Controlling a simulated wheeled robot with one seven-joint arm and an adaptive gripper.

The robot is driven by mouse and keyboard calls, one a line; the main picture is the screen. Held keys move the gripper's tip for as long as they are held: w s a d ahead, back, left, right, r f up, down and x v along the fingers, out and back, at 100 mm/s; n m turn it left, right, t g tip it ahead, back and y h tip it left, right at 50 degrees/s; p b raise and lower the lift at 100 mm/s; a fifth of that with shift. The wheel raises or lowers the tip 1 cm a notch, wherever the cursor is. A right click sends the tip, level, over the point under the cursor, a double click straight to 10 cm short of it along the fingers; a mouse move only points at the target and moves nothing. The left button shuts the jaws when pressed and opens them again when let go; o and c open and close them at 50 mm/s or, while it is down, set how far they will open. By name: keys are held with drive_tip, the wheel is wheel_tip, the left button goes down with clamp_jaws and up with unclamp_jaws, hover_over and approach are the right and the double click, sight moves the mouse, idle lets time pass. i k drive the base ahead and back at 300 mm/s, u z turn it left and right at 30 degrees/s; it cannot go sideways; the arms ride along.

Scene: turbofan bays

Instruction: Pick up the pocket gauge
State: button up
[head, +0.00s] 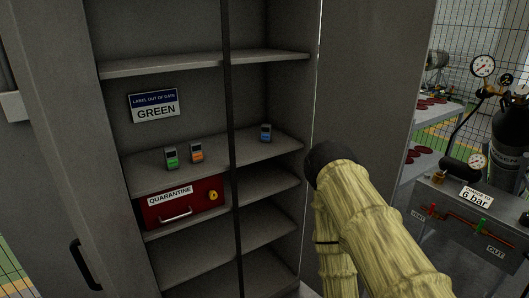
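Three small dark handheld devices that look like pocket gauges stand on a shelf of the open grey cabinet. The green-faced gauge (171,159) is at the left, with the orange-faced gauge (196,152) just right of it. The blue-faced gauge (265,133) stands apart, right of the dark vertical post. A sign (154,105) above them reads "LABEL OUT OF DATE GREEN". My arm, in a yellowish sleeve, is bent at the right of the cabinet; my gripper is not in view. Nothing touches the gauges.
A red drawer (150,213) marked "QUARANTINE" sits below the left gauges. A dark vertical post (233,170) divides the cabinet front. The left door (55,150) stands open. At right are a metal box (465,245) with a "6 bar" sign and a dark cylinder (511,125).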

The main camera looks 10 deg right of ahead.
sight(195, 147)
drive_tip(key=z, duration=0.5)
drive_tip(key=i, duration=1.1)
drive_tip(key=u, duration=0.75)
